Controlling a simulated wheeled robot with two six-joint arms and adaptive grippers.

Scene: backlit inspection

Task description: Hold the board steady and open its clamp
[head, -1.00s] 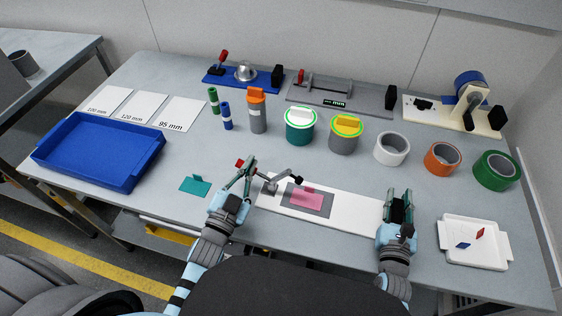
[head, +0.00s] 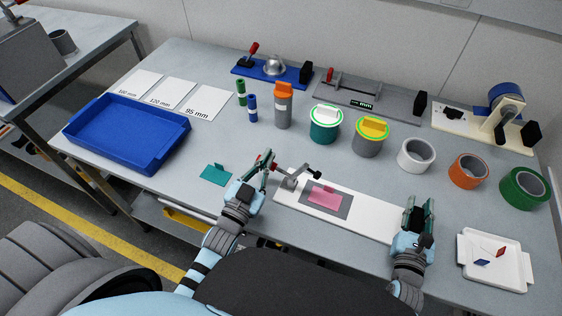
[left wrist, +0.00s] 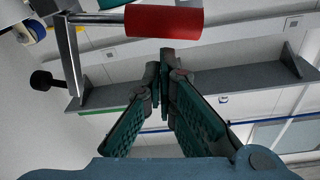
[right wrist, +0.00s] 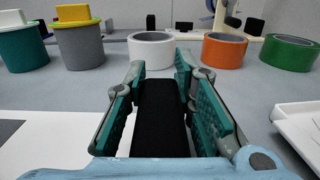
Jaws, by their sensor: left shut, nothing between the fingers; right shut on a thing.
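The white board (head: 368,219) lies along the table's front, with a pink piece (head: 325,196) on a grey patch. Its clamp (head: 294,182) stands at the left end, with a metal arm, a black tip (head: 316,175) and a red handle (head: 273,167). My left gripper (head: 267,156) is shut and empty beside the red handle. In the left wrist view, the red handle (left wrist: 163,21) lies just beyond the closed fingertips (left wrist: 165,58). My right gripper (head: 420,208) is shut on a black block (right wrist: 160,115) at the board's right end. Whether the black tip touches anything is unclear.
A small teal piece (head: 215,173) lies left of my left gripper. A blue tray (head: 127,159) is further left. A white tray (head: 492,280) with two small pieces is at right. Pots (head: 325,127) and tape rolls (head: 417,155) line the board's far side.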

